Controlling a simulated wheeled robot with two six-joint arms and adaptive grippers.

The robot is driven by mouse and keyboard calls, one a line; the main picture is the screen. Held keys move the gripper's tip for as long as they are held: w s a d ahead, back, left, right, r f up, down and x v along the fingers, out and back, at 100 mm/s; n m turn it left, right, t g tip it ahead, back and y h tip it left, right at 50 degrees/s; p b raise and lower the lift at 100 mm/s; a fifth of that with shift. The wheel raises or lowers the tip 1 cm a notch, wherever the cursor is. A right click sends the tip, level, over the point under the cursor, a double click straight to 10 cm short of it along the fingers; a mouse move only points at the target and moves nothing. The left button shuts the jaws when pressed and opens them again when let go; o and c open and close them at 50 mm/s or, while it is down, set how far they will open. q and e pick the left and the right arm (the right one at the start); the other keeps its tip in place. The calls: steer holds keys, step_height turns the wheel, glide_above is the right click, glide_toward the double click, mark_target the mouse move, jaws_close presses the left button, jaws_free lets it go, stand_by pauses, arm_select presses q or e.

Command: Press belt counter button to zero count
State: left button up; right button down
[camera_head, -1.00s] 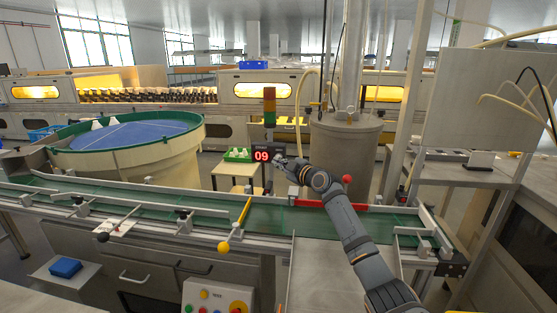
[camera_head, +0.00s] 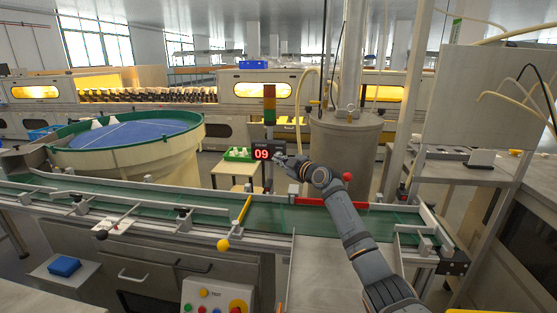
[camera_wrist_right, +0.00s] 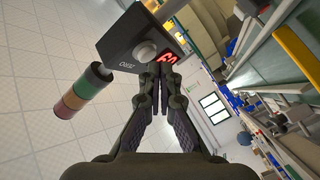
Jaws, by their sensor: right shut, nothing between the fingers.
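The belt counter (camera_head: 263,154) is a small dark box with a red display reading 09, standing at the far side of the green conveyor. In the right wrist view its dark housing (camera_wrist_right: 118,42) carries a round pale button (camera_wrist_right: 145,50) and a label reading ZERO. My right gripper (camera_head: 279,157) is beside the counter's right end. In the right wrist view the gripper (camera_wrist_right: 165,58) is shut and empty, its fingertips close to the button. I cannot tell whether they touch it. My left gripper is not in view.
The green conveyor belt (camera_head: 165,204) runs across below, with rails and a yellow bar (camera_head: 244,210). A grey drum (camera_head: 345,145) stands behind my right arm. A control box (camera_head: 216,297) is at the front.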

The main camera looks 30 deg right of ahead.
stand_by(0.3)
steer(key=shift+w+d+b, duration=0.25)
steer(key=shift+w+b, duration=0.15)
steer(key=shift+b, duration=0.15)
stand_by(0.6)
steer(key=shift+s, duration=0.1)
steer(key=shift+s+a+p, duration=0.45)
steer(key=shift+s, duration=0.1)
steer(key=shift+s+a+p, duration=0.75)
steer(key=shift+s+p, duration=0.1)
steer(key=shift+s, duration=0.15)
steer(key=shift+s+a+p, duration=0.75)
steer(key=shift+s+p, duration=0.05)
steer(key=shift+s, duration=0.2)
